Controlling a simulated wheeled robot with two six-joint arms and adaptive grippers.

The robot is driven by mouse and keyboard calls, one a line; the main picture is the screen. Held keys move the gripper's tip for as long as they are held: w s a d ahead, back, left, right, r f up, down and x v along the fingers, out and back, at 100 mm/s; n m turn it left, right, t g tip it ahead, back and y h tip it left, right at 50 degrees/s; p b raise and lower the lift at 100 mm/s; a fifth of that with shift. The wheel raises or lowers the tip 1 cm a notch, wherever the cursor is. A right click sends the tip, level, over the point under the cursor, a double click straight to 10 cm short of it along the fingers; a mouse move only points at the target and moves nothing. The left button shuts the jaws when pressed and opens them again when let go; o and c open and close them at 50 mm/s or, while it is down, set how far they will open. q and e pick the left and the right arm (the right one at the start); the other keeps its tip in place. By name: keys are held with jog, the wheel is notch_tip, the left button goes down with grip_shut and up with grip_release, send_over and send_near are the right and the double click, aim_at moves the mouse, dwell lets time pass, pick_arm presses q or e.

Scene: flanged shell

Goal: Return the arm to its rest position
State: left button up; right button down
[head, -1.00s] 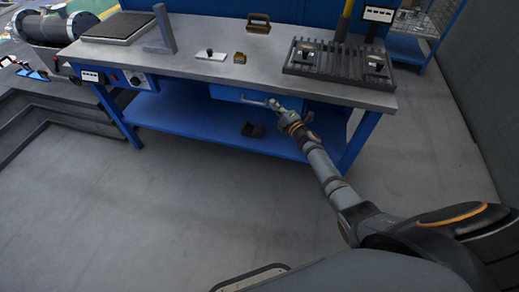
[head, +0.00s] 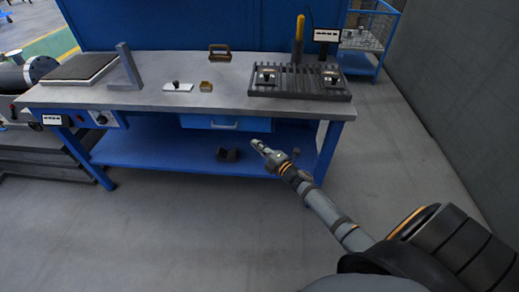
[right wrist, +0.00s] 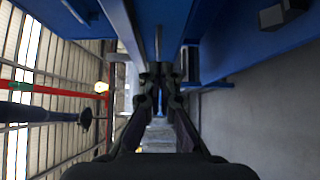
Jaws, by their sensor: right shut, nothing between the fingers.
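My right arm (head: 322,207) comes in from the lower right of the head view. My right gripper (head: 258,146) is at its end, in front of the blue workbench and below the tabletop, near the drawer (head: 225,122) with its pale handle. In the right wrist view the gripper (right wrist: 160,72) has its fingers together with nothing between them. It holds nothing and appears apart from the bench. My left gripper is not in view.
The workbench top (head: 190,98) carries a slatted rack (head: 300,82), a dark plate (head: 80,67), a grey angle bracket (head: 127,68) and small parts. A dark block (head: 229,154) lies on the blue lower shelf (head: 170,152). The floor (head: 170,235) in front is clear.

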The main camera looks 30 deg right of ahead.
jog(key=s+d+f+m+g+h+p, duration=0.2)
jog(key=s+f+m+g+p, duration=0.3)
jog(key=s+f, duration=0.55)
jog(key=s+d+f+m+g+h+p, duration=0.25)
jog(key=s+f+m, duration=0.5)
jog(key=f, duration=0.55)
pick_arm(q)
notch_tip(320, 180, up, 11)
jog(key=p, duration=0.4)
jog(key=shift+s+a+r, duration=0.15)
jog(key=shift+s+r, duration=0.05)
pick_arm(e)
jog(key=s+a+f+m+g, duration=0.2)
jog(key=s+f+g, duration=0.1)
jog(key=s, duration=0.7)
jog(key=s+a+f+m+g, duration=0.3)
jog(key=s+f, duration=0.1)
jog(key=s, duration=0.7)
jog(key=s+a+f+m+g, duration=0.2)
jog(key=s+f+g, duration=0.1)
jog(key=s, duration=0.8)
jog(key=shift+a+f, duration=0.15)
jog(key=shift+f, duration=0.25)
